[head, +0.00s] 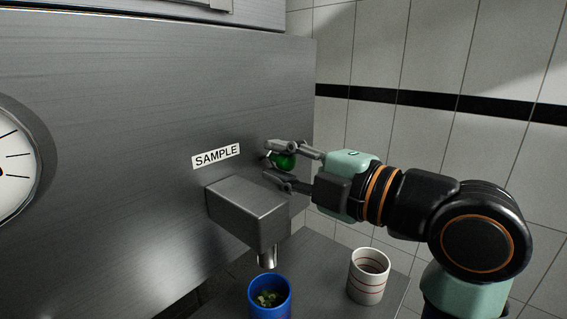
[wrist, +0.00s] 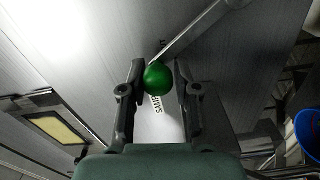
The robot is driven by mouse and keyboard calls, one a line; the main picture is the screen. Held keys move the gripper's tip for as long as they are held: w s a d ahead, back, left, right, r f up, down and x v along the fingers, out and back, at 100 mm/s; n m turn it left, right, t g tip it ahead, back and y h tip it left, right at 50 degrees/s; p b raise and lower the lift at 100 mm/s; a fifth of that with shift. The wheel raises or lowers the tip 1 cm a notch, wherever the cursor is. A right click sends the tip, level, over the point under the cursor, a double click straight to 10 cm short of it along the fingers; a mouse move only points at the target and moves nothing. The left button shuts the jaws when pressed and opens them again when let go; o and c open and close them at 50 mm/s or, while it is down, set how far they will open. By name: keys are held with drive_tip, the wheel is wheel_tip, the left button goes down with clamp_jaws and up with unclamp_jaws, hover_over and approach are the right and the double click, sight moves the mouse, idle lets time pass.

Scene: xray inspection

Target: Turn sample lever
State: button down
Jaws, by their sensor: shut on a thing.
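The sample lever is a thin metal arm (wrist: 195,37) with a green ball knob (wrist: 158,79) at its end. In the head view the green knob (head: 284,160) sits right of the SAMPLE label (head: 216,156), by the steel panel. My gripper (head: 272,162) reaches in from the right, its fingers on either side of the knob. In the wrist view my gripper (wrist: 160,78) is shut on the green knob, between the fingertips. The metal arm is hidden in the head view. The label is partly covered by my gripper in the wrist view.
A grey box spout (head: 250,212) juts from the panel just below my gripper. A blue cup (head: 270,298) with green bits inside stands under its nozzle. A white striped cup (head: 368,276) stands to the right on the metal shelf (head: 318,262). A round gauge (head: 14,165) is at left.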

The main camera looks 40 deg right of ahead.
drive_tip(key=shift+d, duration=0.1)
drive_tip(key=c, duration=0.9)
unclamp_jaws()
drive_tip(key=v, duration=1.2)
